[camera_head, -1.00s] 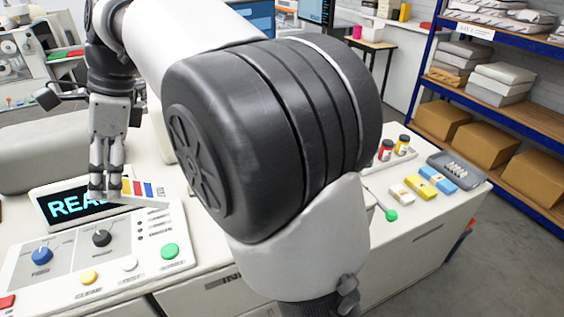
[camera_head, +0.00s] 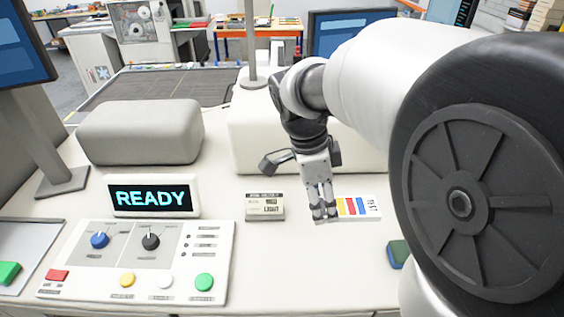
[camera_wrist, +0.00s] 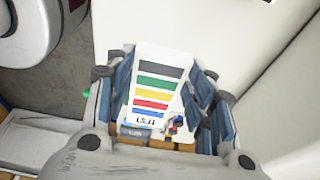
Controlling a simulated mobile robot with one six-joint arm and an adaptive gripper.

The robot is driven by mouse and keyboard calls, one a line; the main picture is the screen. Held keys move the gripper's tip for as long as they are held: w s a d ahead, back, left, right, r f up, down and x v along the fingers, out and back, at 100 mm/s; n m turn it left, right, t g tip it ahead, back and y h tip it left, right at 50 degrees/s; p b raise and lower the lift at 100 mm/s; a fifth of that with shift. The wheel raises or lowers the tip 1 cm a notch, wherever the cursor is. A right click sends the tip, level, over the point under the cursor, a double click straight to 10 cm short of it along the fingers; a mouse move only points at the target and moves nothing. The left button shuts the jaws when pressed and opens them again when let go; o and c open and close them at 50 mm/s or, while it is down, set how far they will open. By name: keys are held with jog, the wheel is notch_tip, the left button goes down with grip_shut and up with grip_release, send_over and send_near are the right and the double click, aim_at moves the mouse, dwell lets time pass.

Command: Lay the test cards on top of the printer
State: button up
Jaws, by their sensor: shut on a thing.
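A white test card (camera_head: 357,207) with yellow, red and blue stripes is in my gripper (camera_head: 324,212), above the white machine top (camera_head: 285,265). In the wrist view the card (camera_wrist: 158,85) stands between the fingers, with its stripes and TEST lettering showing. The fingers are shut on it. Only one card is clearly visible; whether more lie behind it I cannot tell. The machine, which looks like the printer, carries a lit READY display (camera_head: 152,197) and a control panel (camera_head: 135,262). My arm hides its right side.
A small box marked LIGHT (camera_head: 265,207) stands left of my gripper. A grey padded block (camera_head: 140,131) and a raised white housing (camera_head: 250,140) stand behind. A monitor (camera_head: 24,45) stands at the left. Bare top lies in front.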

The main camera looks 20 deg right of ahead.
jog(key=a+b+x, duration=0.1)
jog(key=x, duration=0.4)
jog(key=a+b+x, duration=0.1)
jog(key=x, duration=0.4)
jog(key=w+a+f+b+x, duration=0.1)
jog(key=x, duration=0.4)
jog(key=shift+w+a+r, duration=0.1)
jog(key=shift+a+r, duration=0.05)
jog(key=shift+a, duration=0.05)
jog(key=shift+b, duration=0.3)
jog(key=o, duration=1.4)
jog(key=shift+o, duration=0.2)
jog(key=s+p+v, duration=0.1)
jog(key=p+v, duration=0.2)
jog(key=v, duration=0.8)
jog(key=s+a+r+n+t+y, duration=0.1)
jog(key=s+a+r+n+t, duration=0.1)
jog(key=s+n, duration=0.5)
jog(key=s+a+r+n+t+y, duration=0.1)
jog(key=s+n, duration=0.6)
jog(key=n, duration=0.7)
jog(key=shift+s+a+r+t+y, duration=0.15)
jog(key=shift+a+r+t+y, duration=0.15)
jog(key=shift+a+r+t, duration=0.75)
